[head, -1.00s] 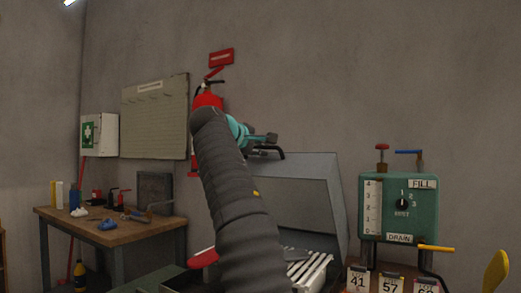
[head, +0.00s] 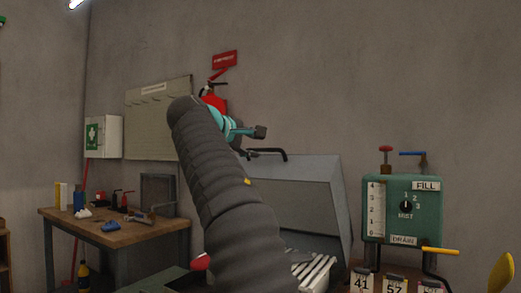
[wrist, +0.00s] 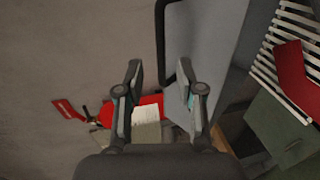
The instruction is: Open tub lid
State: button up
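The tub's grey lid (head: 315,167) stands raised and tilted in the head view, with white slats (head: 316,270) showing inside the tub below it. A black bar handle (head: 266,152) is on the lid's upper edge. My gripper (head: 259,132) is just above the handle and apart from it. In the wrist view my gripper (wrist: 162,88) has its two fingers spread with nothing held. The lid (wrist: 212,40) and the handle (wrist: 161,40) lie beyond the fingertips there. The tub's lower part is hidden behind my arm.
A green control box (head: 401,209) with valves stands right of the tub. A wooden workbench (head: 110,228) with tools is at the left. A red fire extinguisher (head: 214,101) hangs on the wall behind my arm; it shows in the wrist view (wrist: 150,100).

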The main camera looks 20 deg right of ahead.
jog(key=shift+v, duration=2.8)
